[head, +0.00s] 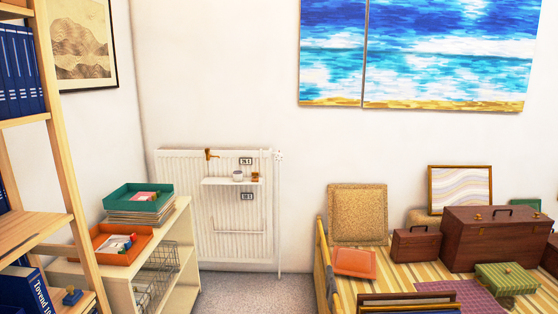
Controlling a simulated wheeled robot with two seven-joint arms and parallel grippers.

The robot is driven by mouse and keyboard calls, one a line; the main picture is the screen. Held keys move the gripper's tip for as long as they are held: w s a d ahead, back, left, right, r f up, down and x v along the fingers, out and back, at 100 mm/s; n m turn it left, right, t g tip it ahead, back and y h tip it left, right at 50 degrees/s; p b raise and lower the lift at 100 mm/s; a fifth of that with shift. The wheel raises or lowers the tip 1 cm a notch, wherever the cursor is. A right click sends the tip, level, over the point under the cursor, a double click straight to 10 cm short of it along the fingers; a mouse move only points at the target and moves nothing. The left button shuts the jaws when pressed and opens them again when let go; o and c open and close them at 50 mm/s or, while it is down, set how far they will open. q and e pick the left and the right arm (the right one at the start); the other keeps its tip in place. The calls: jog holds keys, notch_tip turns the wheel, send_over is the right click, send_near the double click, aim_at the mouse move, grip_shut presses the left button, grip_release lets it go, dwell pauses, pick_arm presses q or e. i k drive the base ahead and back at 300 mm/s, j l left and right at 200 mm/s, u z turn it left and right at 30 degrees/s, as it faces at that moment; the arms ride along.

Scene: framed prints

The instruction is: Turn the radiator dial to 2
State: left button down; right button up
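A white ribbed radiator (216,236) stands against the far wall, left of the middle of the head view. A small white knob (279,156), which looks like the radiator dial, sits at its top right corner above a thin vertical pipe. The knob is too small for me to read its setting. A brass-coloured tap-like piece (211,154) is at the radiator's top edge. Neither of my grippers is in view.
A low shelf unit (186,262) with green (139,197) and orange (122,242) trays stands at left, beside a tall wooden bookcase (66,180). A bed-like platform with cases (498,238) fills the right. Carpet (250,292) is clear between them.

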aim_at(278, 158)
jog(key=i+u, duration=0.3)
jog(key=i, duration=2.75)
